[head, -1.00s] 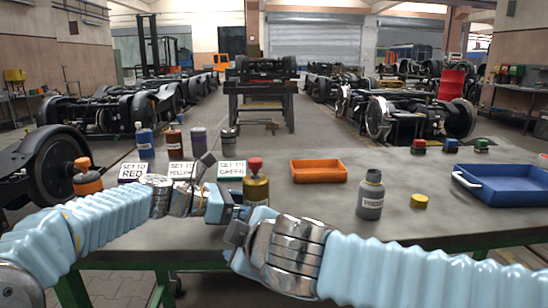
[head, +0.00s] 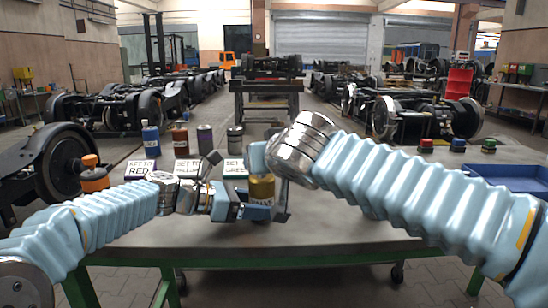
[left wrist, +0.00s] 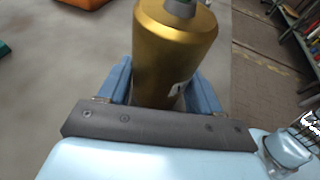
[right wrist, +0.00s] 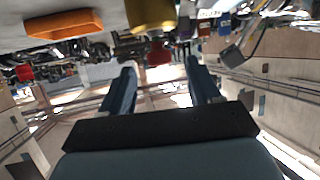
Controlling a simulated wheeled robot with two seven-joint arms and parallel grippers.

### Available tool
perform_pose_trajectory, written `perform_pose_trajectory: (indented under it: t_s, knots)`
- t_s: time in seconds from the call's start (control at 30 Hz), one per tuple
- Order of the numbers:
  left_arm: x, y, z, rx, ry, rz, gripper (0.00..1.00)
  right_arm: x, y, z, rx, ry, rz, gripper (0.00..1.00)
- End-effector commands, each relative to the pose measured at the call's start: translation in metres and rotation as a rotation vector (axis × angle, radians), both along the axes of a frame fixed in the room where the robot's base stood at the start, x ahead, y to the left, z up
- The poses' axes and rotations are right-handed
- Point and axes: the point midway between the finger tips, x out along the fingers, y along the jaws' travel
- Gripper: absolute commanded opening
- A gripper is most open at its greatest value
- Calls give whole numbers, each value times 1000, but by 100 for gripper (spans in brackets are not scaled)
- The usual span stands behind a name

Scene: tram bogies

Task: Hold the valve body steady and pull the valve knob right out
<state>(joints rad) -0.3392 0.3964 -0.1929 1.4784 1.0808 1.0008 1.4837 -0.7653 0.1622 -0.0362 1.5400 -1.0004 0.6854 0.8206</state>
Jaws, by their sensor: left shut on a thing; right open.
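The valve body (head: 262,189) is a gold cylinder standing upright at the front middle of the table. My left gripper (head: 240,206) is shut around it; in the left wrist view the gold body (left wrist: 172,50) sits between both fingers, with a grey neck on top. The red valve knob (right wrist: 158,52) shows in the right wrist view, below the gold body in that picture. My right gripper (right wrist: 160,70) is open, its fingertips on either side of the knob with gaps visible. In the head view my right wrist hides the knob.
Three small sign blocks (head: 188,170) stand behind my left gripper, with several bottles (head: 150,140) behind them. A blue tray (head: 510,178) and coloured buttons (head: 457,145) are at the right. An orange tray (right wrist: 65,25) shows in the right wrist view.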

Motion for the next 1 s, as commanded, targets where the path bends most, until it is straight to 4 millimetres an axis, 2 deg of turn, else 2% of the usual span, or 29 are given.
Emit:
perform_pose_trajectory:
  t_s: [0.1, 0.2, 0.53, 0.9, 0.93, 1.0]
  knots:
    - [0, 0, 0, 0, 0, 0, 47, 15, 3, -7, -1, 2, -2, 62]
    - [0, 0, 0, 0, 0, 0, 47, 22, 5, -10, -2, 1, -1, 62]
    - [0, 0, 0, 0, 0, 0, 47, 25, 6, -11, -1, 1, 0, 62]
    - [0, 0, 0, 0, 0, 0, 47, 25, 6, -11, -1, 0, 0, 7]
    - [0, 0, 0, 0, 0, 0, 47, 25, 6, -11, -1, 0, 0, 3]
    - [0, 0, 0, 0, 0, 0, 47, 25, 6, -11, -1, 0, 0, 3]
